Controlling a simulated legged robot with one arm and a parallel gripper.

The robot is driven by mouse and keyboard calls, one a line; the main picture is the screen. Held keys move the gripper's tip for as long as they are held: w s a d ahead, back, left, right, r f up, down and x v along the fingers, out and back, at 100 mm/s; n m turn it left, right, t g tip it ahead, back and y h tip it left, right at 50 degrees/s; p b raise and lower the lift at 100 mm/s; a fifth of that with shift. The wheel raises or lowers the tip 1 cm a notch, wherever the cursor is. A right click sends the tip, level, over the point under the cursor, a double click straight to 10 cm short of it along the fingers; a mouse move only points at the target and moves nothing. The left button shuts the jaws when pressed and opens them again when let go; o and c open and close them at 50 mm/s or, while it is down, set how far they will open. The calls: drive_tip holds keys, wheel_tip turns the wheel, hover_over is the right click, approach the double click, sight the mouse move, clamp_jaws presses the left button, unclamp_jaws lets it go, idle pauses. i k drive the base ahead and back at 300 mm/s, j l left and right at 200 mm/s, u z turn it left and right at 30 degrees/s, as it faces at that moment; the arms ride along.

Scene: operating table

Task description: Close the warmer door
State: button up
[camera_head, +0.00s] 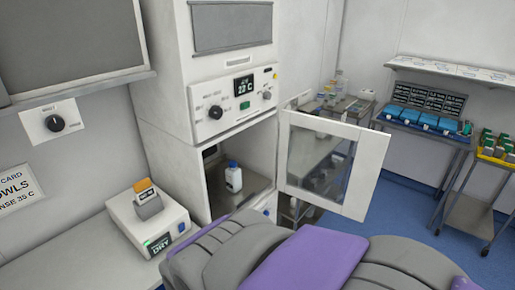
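The warmer (222,117) is a tall white cabinet with a control panel, a display that seems to read 23 C, and knobs. Its door (366,175), a white frame around a clear window, stands wide open, swung out to the right of the opening. A white bottle with a blue cap (233,178) stands on the shelf inside the open compartment. The lower part of the warmer is partly hidden by grey and purple shapes in the foreground. My gripper is not in view.
A white counter (85,250) at the left holds a small device with a green-lit display (150,228). At the right, a table with blue bins (425,121) and a cart with a yellow tray (495,155) stand on blue floor (400,200), with open floor around them.

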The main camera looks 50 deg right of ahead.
sight(372, 146)
drive_tip(key=l+u, duration=0.35)
drive_tip(key=k+l+u, duration=0.1)
drive_tip(key=l+u, duration=0.25)
drive_tip(key=k+l, duration=0.15)
drive_tip(key=l, duration=0.25)
drive_tip(key=k+l+u, duration=0.15)
drive_tip(key=l, duration=0.25)
drive_tip(key=k+l, duration=0.1)
drive_tip(key=l, duration=0.3)
drive_tip(key=k+l+u, duration=0.15)
drive_tip(key=l, duration=0.2)
drive_tip(key=k+l, duration=0.2)
drive_tip(key=l, duration=0.2)
drive_tip(key=k+l+u, duration=0.15)
drive_tip(key=l, duration=0.2)
drive_tip(key=k+l, duration=0.2)
drive_tip(key=l, duration=0.15)
drive_tip(key=k+l, duration=0.15)
drive_tip(key=l, duration=0.2)
drive_tip(key=k+l, duration=0.2)
drive_tip(key=l, duration=0.2)
drive_tip(key=k+l, duration=0.2)
drive_tip(key=l, duration=0.15)
drive_tip(key=k+l, duration=0.15)
drive_tip(key=l, duration=0.2)
drive_tip(key=k+u, duration=0.2)
drive_tip(key=k, duration=0.15)
